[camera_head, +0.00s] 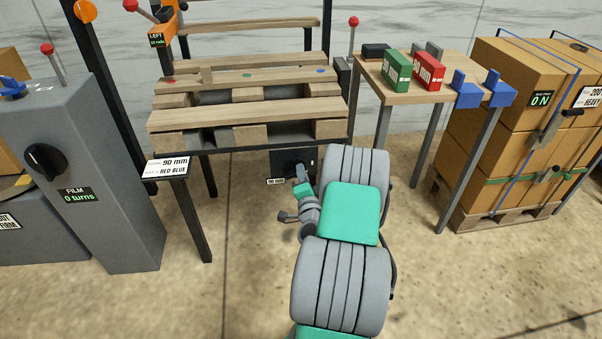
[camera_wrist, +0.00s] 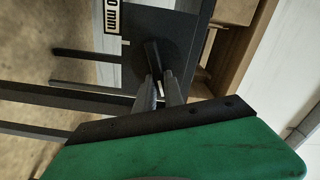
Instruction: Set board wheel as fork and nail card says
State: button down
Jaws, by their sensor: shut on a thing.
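The card (camera_head: 166,167) at the front of the pallet bench reads 90 mm and RED BLUE; its small print is too small to read surely. A dark board unit (camera_head: 287,160) sits under the bench. Its small label (camera_head: 276,181) seems to read 90 mm; in the wrist view the label (camera_wrist: 112,15) is cut off, showing 0 mm. My gripper (camera_head: 302,172) is at the front of this unit. In the wrist view my gripper (camera_wrist: 160,88) is shut on the unit's dark wheel handle (camera_wrist: 152,54). The wheel itself is largely hidden.
A pallet (camera_head: 240,115) with red, green and blue dots lies on the bench. A side table (camera_head: 400,95) holds green and red boxes and blue parts. A grey film post (camera_head: 105,190) stands left; stacked cartons (camera_head: 530,110) stand right. Front floor is clear.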

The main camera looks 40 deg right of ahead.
jog(key=shift+w+a+f+m+p, duration=0.35)
jog(key=shift+m+p, duration=0.65)
jog(key=shift+m, duration=3.35)
jog(key=shift+w+a+f+m+p, duration=0.1)
jog(key=shift+a+f+m+p, duration=0.55)
jog(key=shift+m, duration=3.65)
jog(key=shift+w+d+f+m+p, duration=0.2)
jog(key=shift+m+p, duration=1.1)
jog(key=shift+m, duration=3.05)
jog(key=shift+w+a, duration=0.1)
jog(key=shift+a, duration=0.05)
jog(key=c, duration=1.4)
grip_release()
jog(key=shift+c, duration=0.2)
